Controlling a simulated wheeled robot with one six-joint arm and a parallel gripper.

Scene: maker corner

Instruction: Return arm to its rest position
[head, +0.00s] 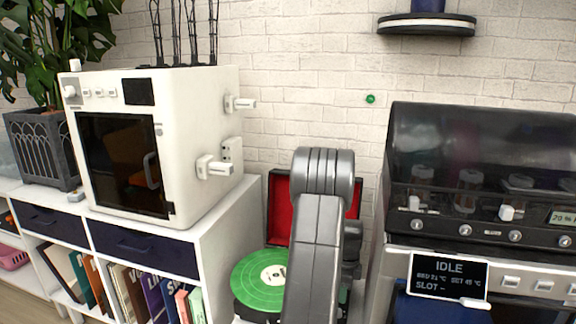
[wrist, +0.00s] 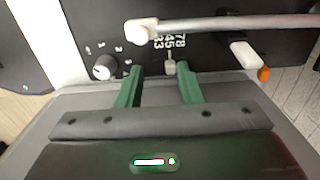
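My arm (head: 318,220) rises in the lower middle of the head view, and its end is hidden there. In the wrist view my gripper (wrist: 160,72) has two green fingers standing apart with nothing held between them. Beyond the fingertips is a dark panel (wrist: 100,25) with a round white knob (wrist: 104,67) and printed numbers. A small pale slider (wrist: 169,68) shows between the fingertips; I cannot tell how close it is. A grey bar handle (wrist: 235,26) crosses the panel above.
A white machine (head: 218,90) with side levers stands on the white shelf unit (head: 222,245). A green record (head: 262,280) lies beside my arm. A dark-lidded machine (head: 470,150) with an IDLE screen (head: 448,277) stands at right. A wall shelf (head: 427,24) hangs above.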

